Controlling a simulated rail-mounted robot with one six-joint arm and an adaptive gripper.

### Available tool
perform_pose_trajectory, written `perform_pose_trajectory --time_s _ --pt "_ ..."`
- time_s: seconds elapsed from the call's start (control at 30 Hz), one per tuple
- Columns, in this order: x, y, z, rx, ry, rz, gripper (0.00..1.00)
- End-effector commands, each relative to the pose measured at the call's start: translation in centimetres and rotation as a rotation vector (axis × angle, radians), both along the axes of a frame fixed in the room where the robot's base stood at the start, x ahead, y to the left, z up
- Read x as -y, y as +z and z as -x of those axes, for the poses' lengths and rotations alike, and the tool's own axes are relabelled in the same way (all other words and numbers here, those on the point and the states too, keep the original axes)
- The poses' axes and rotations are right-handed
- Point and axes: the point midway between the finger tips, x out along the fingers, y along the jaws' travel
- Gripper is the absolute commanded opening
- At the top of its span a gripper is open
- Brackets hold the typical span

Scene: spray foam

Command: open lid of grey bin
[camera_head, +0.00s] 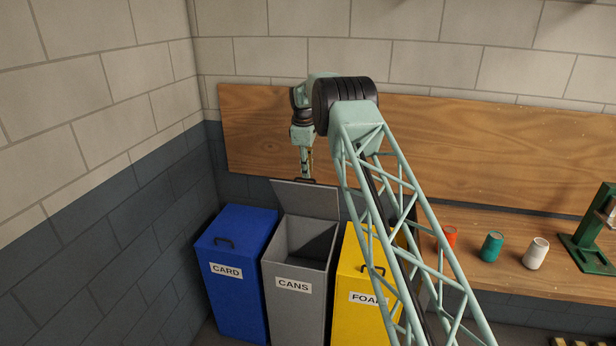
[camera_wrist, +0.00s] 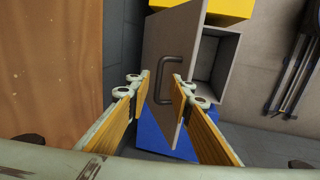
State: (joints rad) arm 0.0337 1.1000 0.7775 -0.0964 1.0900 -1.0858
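My gripper (camera_head: 306,174) is at the raised edge of the lid. In the wrist view my gripper (camera_wrist: 162,80) has its fingers apart, with lid surface visible between them. The right fingertip overlaps the handle's loop; I cannot tell whether it touches.
The blue CARD bin (camera_head: 238,290) and yellow bin (camera_head: 352,315) stand close on either side, lids shut. A wooden board (camera_head: 260,135) is close behind. Red (camera_head: 450,236), teal (camera_head: 491,246) and white (camera_head: 536,253) cans and a green stand (camera_head: 590,240) are on the right-hand bench.

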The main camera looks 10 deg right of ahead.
Motion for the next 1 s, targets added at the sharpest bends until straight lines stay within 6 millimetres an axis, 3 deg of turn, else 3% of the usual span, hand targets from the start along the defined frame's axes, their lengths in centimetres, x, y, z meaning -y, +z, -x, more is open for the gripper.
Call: perform_pose_trajectory --time_s 0.4,0.97,1.0 --pt "-0.6 5.6 1.0 0.001 0.0 0.0 0.2" --pt "-0.7 6.8 1.2 0.001 0.0 0.0 0.2" --pt "-0.7 6.8 1.2 0.001 0.0 0.0 0.17"
